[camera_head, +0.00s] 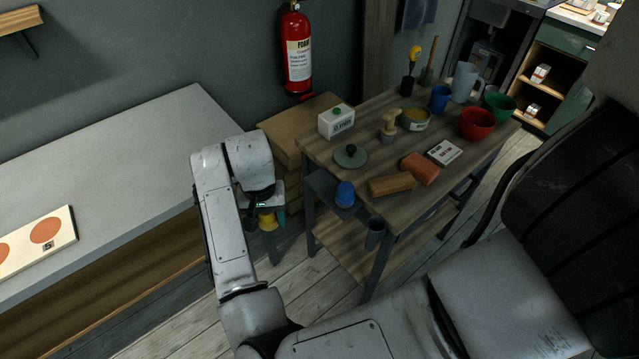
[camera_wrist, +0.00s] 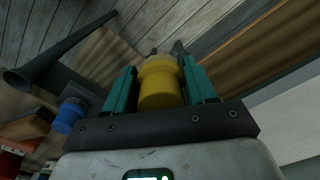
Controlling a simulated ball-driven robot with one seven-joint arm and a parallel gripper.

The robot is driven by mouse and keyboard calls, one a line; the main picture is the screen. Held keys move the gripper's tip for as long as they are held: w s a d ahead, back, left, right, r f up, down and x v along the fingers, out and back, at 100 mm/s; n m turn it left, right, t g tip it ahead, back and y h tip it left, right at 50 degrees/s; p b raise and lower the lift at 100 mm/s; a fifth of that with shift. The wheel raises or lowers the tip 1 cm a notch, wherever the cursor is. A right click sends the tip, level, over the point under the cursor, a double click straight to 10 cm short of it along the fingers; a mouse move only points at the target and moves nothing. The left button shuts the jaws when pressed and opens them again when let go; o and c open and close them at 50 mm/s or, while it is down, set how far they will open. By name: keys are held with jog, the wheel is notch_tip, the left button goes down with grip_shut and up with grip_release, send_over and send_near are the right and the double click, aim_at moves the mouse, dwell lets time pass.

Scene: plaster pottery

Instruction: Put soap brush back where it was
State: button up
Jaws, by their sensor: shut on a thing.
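My gripper (camera_head: 264,204) hangs low beside the near left end of the wooden worktable (camera_head: 300,143). In the wrist view its teal fingers (camera_wrist: 162,75) are shut on either side of a yellow cylindrical thing (camera_wrist: 158,88), seemingly the soap brush. A darker, uneven end shows beyond it. In the head view the yellow thing (camera_head: 267,221) shows just below my gripper, partly hidden, clear of the tabletop. A blue rounded thing (camera_head: 345,194) sits on a small dark side shelf (camera_head: 321,186); it also shows in the wrist view (camera_wrist: 70,115).
Cardboard boxes (camera_head: 299,113) stand behind my gripper. A grey counter (camera_head: 115,160) is at left.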

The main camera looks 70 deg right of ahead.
jog(key=s+d+r+m, duration=0.4)
jog(key=s+d+m, duration=0.4)
jog(key=s+m, duration=0.1)
jog(key=s+d+r+m, duration=0.4)
jog(key=s+d+m, duration=0.4)
jog(key=s+m, duration=0.1)
jog(key=b, duration=0.2)
send_over(320, 180)
jog(key=f, duration=0.5)
jog(key=s+f, duration=0.1)
jog(key=f, duration=0.2)
jog(key=shift+a+f, duration=0.25)
jog(key=shift+f, duration=0.05)
jog(key=shift+w+d+f, duration=0.1)
jog(key=shift+w+f, duration=0.3)
jog(key=shift+w+f+p, duration=0.1)
jog(key=shift+f+p, duration=0.6)
jog(key=shift+f, duration=1)
